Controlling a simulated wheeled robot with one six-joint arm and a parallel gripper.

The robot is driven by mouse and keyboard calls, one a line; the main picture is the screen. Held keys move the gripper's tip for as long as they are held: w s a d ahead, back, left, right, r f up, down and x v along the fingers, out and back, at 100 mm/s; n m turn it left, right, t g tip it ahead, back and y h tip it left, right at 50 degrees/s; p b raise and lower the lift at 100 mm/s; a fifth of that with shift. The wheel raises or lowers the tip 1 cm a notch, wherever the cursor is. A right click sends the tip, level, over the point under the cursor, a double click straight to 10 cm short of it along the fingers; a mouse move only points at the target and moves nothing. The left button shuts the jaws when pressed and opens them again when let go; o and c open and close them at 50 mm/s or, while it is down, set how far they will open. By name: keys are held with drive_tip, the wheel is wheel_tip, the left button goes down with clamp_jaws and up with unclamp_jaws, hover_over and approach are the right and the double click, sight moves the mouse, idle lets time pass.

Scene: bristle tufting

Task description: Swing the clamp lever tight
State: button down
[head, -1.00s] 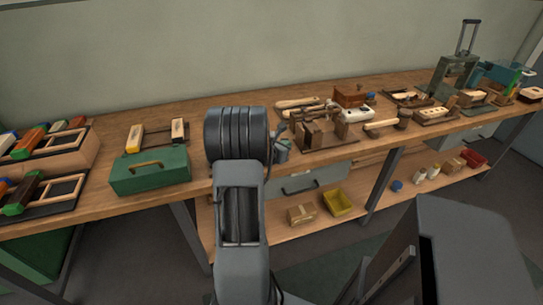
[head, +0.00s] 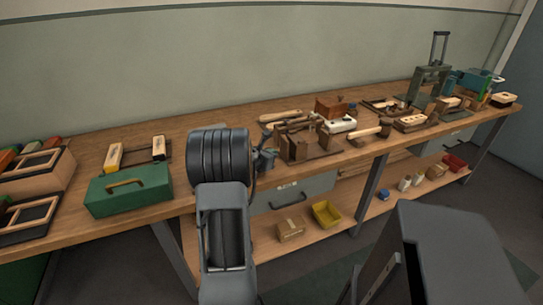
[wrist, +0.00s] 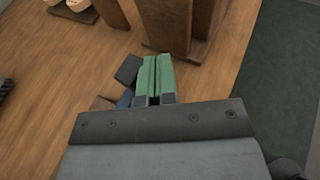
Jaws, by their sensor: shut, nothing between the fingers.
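A brown wooden fixture with upright blocks (head: 299,147) stands on the workbench, just right of my arm in the head view. Its upright blocks (wrist: 165,22) also show at the top of the wrist view. My gripper (wrist: 157,62) has green fingers, which are shut together with nothing between them. They point toward the blocks, with the bench top below. In the head view my gripper is mostly hidden behind my black arm joint. I cannot make out the clamp lever for certain in either view. A small dark block (wrist: 128,69) lies just left of the fingers.
A green toolbox (head: 128,188) stands on the bench left of my arm. A mallet (head: 370,133), a white object (head: 341,124) and a reddish-brown box (head: 331,107) crowd the right of the fixture. A yellow bin (head: 326,214) sits on the lower shelf.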

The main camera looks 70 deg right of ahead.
drive_tip(key=s+a+b, duration=0.2)
drive_tip(key=a, duration=0.1)
drive_tip(key=shift+s+a+f, duration=0.15)
drive_tip(key=shift+s+a, duration=0.1)
drive_tip(key=shift+s, duration=0.15)
drive_tip(key=s+a+r, duration=0.3)
drive_tip(key=s+a, duration=0.2)
drive_tip(key=a, duration=0.2)
drive_tip(key=shift+s+r, duration=0.15)
drive_tip(key=shift+s, duration=0.1)
drive_tip(key=shift+a, duration=0.1)
